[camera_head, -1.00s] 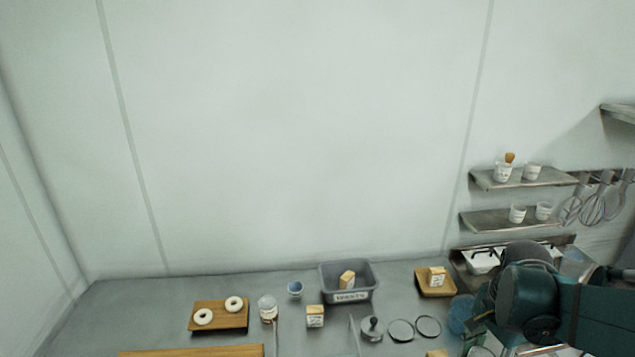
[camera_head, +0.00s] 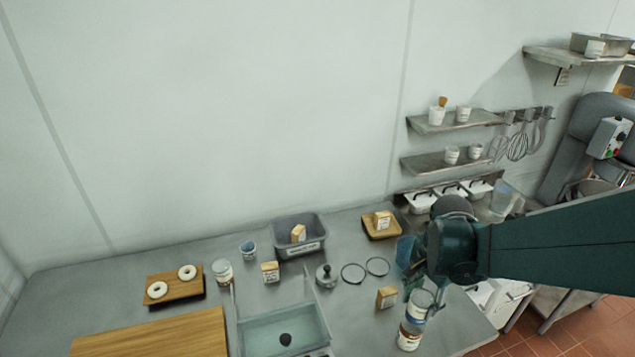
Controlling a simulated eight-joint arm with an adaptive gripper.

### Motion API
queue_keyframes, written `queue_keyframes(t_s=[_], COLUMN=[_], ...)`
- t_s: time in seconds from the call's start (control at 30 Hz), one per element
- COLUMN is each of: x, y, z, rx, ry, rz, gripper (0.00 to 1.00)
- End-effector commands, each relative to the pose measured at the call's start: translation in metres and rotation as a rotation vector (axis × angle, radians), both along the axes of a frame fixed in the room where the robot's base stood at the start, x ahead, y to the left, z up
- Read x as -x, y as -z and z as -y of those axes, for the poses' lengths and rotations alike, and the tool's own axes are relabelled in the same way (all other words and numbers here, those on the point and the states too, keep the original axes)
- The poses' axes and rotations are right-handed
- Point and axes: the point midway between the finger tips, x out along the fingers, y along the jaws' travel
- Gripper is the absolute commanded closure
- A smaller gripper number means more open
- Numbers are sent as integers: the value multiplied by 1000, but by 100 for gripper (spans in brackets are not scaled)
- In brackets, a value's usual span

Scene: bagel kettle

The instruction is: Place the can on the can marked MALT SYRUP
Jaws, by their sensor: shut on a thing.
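My gripper (camera_head: 413,288) points down over the right end of the grey counter. It is shut on a pale can (camera_head: 420,304) with a light lid and a blue band low on its side. Directly below it in the picture stands a can with a white and reddish-brown label (camera_head: 408,337). The held can overlaps its top in the view, so I cannot tell whether the two touch. Another can (camera_head: 222,274) with a white label stands by the bagel board. The labels are too small to read, so I cannot tell which says MALT SYRUP.
A wooden block (camera_head: 387,297) stands just left of my gripper. Two dark rings (camera_head: 353,273) and a knobbed weight (camera_head: 325,277) lie farther left. A grey bin (camera_head: 301,246) and a sink basin (camera_head: 283,330) take up the middle. The counter's right edge is close.

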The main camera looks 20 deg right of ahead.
Motion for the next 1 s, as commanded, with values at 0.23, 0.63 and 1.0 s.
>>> queue_keyframes(t_s=[0.23, 0.63, 1.0], x=[0, 0, 0], y=[21, 31, 34], z=[0, 0, 0], rx=[0, 0, 0], ry=[0, 0, 0], rz=[0, 0, 0], gripper=[79, 79, 53])
